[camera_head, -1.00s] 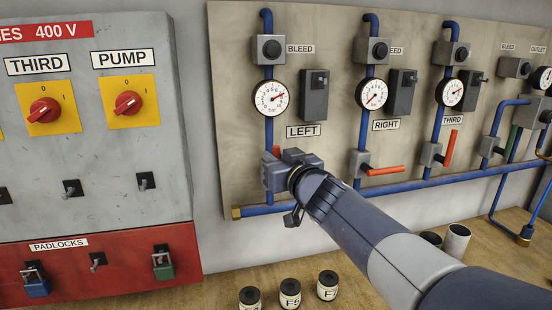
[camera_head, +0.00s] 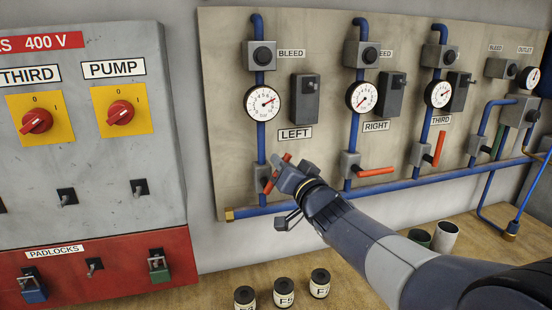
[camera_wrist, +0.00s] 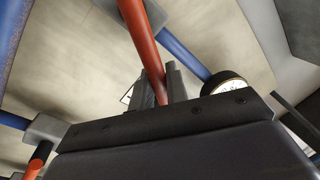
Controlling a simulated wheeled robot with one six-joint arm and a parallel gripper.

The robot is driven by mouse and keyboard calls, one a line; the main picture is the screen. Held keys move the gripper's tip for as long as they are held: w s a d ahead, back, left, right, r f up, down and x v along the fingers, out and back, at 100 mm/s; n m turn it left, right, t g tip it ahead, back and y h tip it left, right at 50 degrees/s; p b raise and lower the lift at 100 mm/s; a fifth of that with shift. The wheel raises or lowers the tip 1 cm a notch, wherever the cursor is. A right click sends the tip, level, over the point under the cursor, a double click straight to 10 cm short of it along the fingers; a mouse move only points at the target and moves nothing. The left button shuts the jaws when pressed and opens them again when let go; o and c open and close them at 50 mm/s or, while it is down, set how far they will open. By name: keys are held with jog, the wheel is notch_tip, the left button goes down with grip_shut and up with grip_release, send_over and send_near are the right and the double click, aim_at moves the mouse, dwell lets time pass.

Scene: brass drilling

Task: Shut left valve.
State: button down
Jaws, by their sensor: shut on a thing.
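The left valve (camera_head: 260,178) is a grey block on the blue pipe above the LEFT line's foot, with a red lever. My gripper (camera_head: 284,174) is at this valve and covers part of the lever. Red shows above and below the fingers, and the lever leans up and to the right. In the wrist view the red lever (camera_wrist: 140,35) runs down between the two fingers of my gripper (camera_wrist: 160,88), which are shut on it. The LEFT label (camera_head: 295,134) is just above. The left gauge (camera_head: 262,102) has its needle toward the upper right.
The right valve's red lever (camera_head: 376,172) lies nearly level, close to the right of my gripper. The third valve's lever (camera_head: 439,148) stands nearly upright. An electrical cabinet (camera_head: 90,190) stands at left. Several labelled pots (camera_head: 284,292) stand on the bench below.

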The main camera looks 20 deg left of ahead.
notch_tip(320, 180, down, 6)
jog(key=w+d+m+t+h+b, duration=0.1)
jog(key=d+m+t+b, duration=0.1)
jog(key=m+b, duration=0.5)
jog(key=shift+w+d+m+t+h, duration=0.35)
jog(key=shift+d+m+t+h, duration=0.1)
jog(key=shift+m, duration=2.95)
jog(key=shift+f, duration=0.1)
jog(key=c, duration=1.5)
grip_release()
jog(key=shift+o, duration=0.2)
jog(key=shift+s, duration=0.1)
jog(key=b+v, duration=0.2)
jog(key=v, duration=0.8)
jog(key=shift+s+d+b, duration=0.15)
jog(key=shift+s+b, duration=0.15)
jog(key=shift+b, duration=0.05)
jog(key=shift+w, duration=0.1)
